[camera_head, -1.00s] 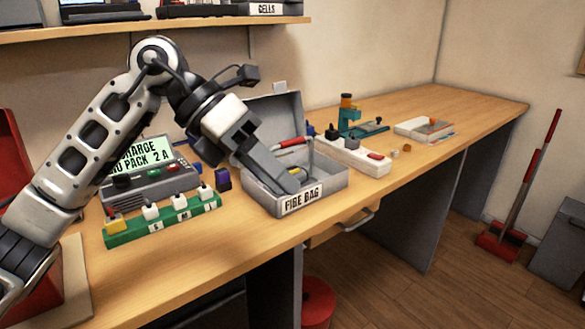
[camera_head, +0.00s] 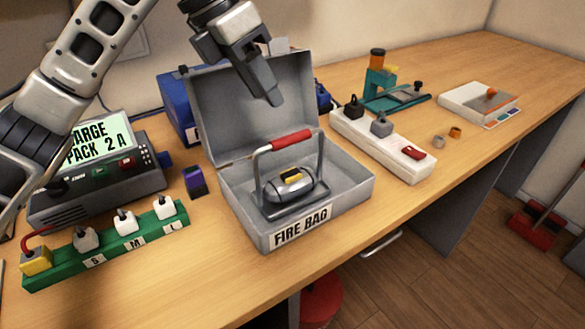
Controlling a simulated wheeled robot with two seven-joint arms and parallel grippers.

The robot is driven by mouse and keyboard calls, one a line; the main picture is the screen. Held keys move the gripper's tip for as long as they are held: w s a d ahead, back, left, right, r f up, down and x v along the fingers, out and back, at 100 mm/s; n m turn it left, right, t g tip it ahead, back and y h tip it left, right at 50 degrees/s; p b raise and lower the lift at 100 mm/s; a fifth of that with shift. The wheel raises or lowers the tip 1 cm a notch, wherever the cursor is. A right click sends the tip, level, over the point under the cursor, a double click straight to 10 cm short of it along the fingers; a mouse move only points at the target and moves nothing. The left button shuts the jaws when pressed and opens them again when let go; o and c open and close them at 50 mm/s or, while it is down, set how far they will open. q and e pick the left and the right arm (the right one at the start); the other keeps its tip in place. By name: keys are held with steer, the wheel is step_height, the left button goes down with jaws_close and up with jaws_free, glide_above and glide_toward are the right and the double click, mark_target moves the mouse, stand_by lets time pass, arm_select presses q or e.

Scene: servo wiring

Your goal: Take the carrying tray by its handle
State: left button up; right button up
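The carrying tray's red handle (camera_head: 292,140) sits on a grey metal frame that stands up inside the open grey box labelled FIRE BAG (camera_head: 301,227). A silver rounded pack (camera_head: 290,187) with a yellow and dark top lies under the handle, between the frame's uprights. My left gripper (camera_head: 272,98) is above the handle, in front of the raised box lid, and apart from the handle. Its fingers overlap from this side, so their opening does not show. My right gripper is out of view.
A charger (camera_head: 100,175) and a green strip of plugs (camera_head: 110,245) stand left of the box. A white power strip (camera_head: 385,146), a teal stand (camera_head: 385,85) and a white box (camera_head: 478,103) are to the right. The wooden front edge is clear.

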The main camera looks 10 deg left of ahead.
arm_select(q)
glide_above(291, 144)
steer(key=a, duration=0.2)
steer(key=f, duration=0.5)
steer(key=shift+s+d+f, duration=0.15)
steer(key=shift+d+f, duration=0.05)
steer(key=shift+f, duration=0.05)
steer(key=x, duration=0.1)
steer(key=p+x, duration=0.1)
steer(key=x, duration=0.3)
steer(key=shift+w+a+f, duration=0.2)
steer(key=shift+w+a, duration=0.05)
steer(key=shift+f, duration=0.25)
jaws_close()
steer(key=shift+r, duration=0.15)
